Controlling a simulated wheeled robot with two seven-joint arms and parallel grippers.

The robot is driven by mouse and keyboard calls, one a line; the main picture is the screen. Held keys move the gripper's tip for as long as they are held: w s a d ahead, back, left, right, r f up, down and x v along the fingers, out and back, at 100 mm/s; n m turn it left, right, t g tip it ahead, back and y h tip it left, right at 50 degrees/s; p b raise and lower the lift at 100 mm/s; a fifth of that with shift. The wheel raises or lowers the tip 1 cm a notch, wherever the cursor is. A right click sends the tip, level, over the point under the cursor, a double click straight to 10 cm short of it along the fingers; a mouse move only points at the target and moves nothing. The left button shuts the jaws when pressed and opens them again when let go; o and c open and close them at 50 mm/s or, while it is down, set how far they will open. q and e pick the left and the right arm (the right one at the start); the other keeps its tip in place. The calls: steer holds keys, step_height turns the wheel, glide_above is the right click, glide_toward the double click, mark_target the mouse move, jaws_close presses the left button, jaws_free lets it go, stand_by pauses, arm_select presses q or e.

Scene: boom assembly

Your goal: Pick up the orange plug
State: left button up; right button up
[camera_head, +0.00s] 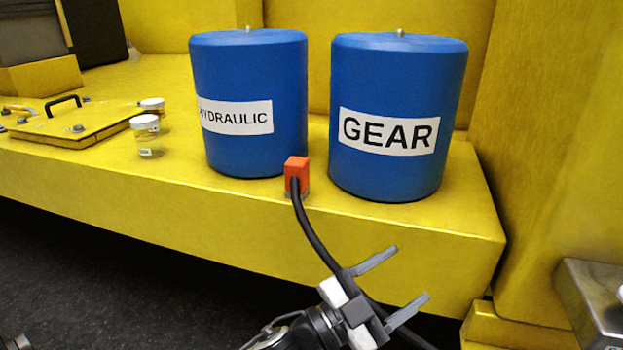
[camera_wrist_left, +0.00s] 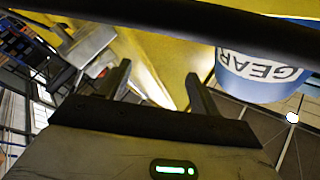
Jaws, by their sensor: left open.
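The orange plug (camera_head: 297,172) stands upright at the front edge of the yellow platform, between and in front of the two blue drums. A black cable (camera_head: 313,237) hangs from it and runs down past my left gripper; a thick dark band, likely this cable (camera_wrist_left: 180,22), crosses the top of the left wrist view. My left gripper (camera_head: 411,274) is open, with nothing seen between its fingers. It is below and right of the plug, in front of the platform, fingers pointing up and right. Its fingers also show in the left wrist view (camera_wrist_left: 158,70), where the plug is not seen. My right gripper is not in view.
The hydraulic drum (camera_head: 248,75) and the gear drum (camera_head: 398,85) stand close behind the plug. Sample jars (camera_head: 146,138) and a yellow hatch (camera_head: 75,122) with a black handle are at the left. A grey metal box (camera_head: 598,305) is at the lower right.

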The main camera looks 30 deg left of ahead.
arm_select(q)
steer(key=d+r+m+g+h, duration=0.5)
steer(key=r+m+g+h, duration=0.5)
steer(key=m, duration=0.6)
steer(key=m+g+y, duration=0.4)
steer(key=y, duration=1.9)
glide_toward(297, 181)
steer(key=w+a+f, duration=0.1)
steer(key=w+f, duration=0.1)
steer(key=f, duration=0.1)
steer(key=w+a+f, duration=0.1)
steer(key=shift+a+f, duration=0.3)
steer(key=shift+a, duration=0.05)
steer(key=shift+d+p+x, duration=0.2)
steer(key=shift+p+x, duration=0.05)
steer(key=shift+x, duration=0.8)
steer(key=shift+d+p+x, duration=0.15)
steer(key=shift+p+x, duration=0.05)
steer(key=shift+x, duration=0.85)
steer(key=shift+d+p+x, duration=0.2)
steer(key=shift+p+x, duration=0.05)
steer(key=shift+x, duration=0.8)
